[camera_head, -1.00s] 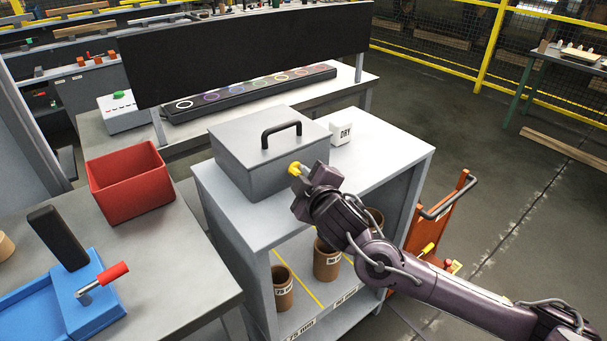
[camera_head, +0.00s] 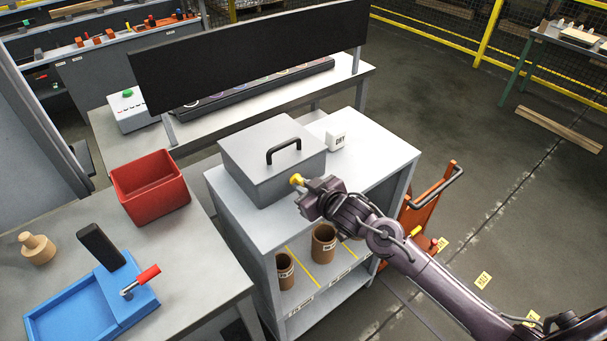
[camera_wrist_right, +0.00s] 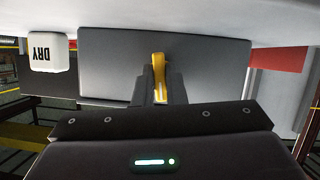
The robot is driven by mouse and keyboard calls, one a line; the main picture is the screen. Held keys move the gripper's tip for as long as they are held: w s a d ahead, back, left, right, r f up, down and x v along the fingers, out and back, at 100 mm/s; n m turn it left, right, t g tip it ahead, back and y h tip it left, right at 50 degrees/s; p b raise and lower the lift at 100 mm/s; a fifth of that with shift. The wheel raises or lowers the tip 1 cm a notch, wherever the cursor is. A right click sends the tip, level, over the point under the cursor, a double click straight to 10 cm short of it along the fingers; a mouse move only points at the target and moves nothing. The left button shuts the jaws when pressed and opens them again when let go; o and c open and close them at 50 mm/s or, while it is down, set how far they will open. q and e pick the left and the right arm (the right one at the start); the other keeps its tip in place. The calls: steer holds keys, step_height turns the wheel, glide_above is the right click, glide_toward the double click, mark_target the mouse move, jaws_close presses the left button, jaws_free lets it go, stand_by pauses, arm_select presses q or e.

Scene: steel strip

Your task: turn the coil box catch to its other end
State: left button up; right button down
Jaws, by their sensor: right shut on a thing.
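The grey coil box (camera_head: 268,165) with a black lid handle (camera_head: 283,150) sits on top of a grey cabinet. Its yellow catch (camera_head: 297,179) is on the box side facing my right arm. My right gripper (camera_head: 306,187) is at that side, shut on the catch. In the right wrist view the yellow catch (camera_wrist_right: 159,72) stands between the two dark fingers (camera_wrist_right: 160,92), against the grey box face (camera_wrist_right: 205,68). The fingers hide part of it. My left gripper is not in view.
A white block marked DRY (camera_head: 335,140) stands beside the box on the cabinet top (camera_head: 375,150). Brown cups (camera_head: 323,243) stand on the shelf below. A red bin (camera_head: 150,188) and blue fixture (camera_head: 75,305) are on the left bench. An orange cart (camera_head: 428,215) stands behind my arm.

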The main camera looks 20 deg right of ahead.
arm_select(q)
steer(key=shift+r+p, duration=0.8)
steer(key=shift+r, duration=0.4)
arm_select(e)
steer(key=shift+m+y, duration=0.4)
steer(key=shift+m, duration=0.2)
steer(key=c, duration=1.5)
jaws_free()
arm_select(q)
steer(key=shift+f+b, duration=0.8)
arm_select(e)
steer(key=v, duration=0.8)
steer(key=shift+w+r, duration=0.1)
